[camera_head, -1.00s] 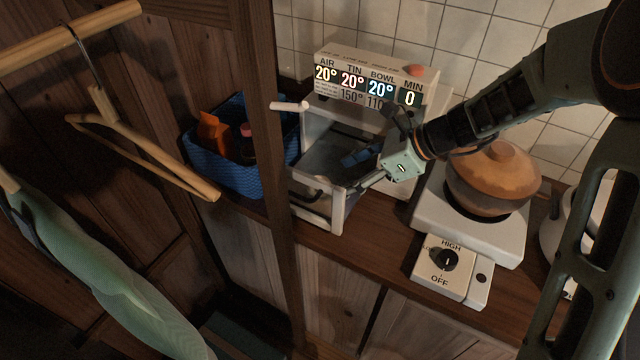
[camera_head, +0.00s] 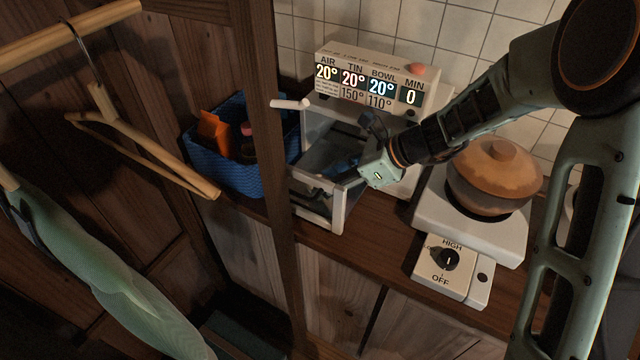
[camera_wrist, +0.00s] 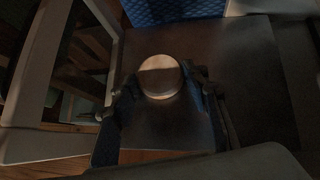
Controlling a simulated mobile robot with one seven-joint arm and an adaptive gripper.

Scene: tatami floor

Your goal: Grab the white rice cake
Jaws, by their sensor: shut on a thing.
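In the head view my gripper (camera_head: 343,172) reaches into the open white toaster oven (camera_head: 340,215) from the right. The rice cake is hidden there by the gripper and the oven.
The oven's open door frame stands close to my gripper. A blue basket (camera_head: 222,170) is left of it, behind a wooden post (camera_head: 272,130). A lidded pot (camera_head: 494,175) sits on a burner (camera_head: 470,230) to the right. Tiled wall is behind.

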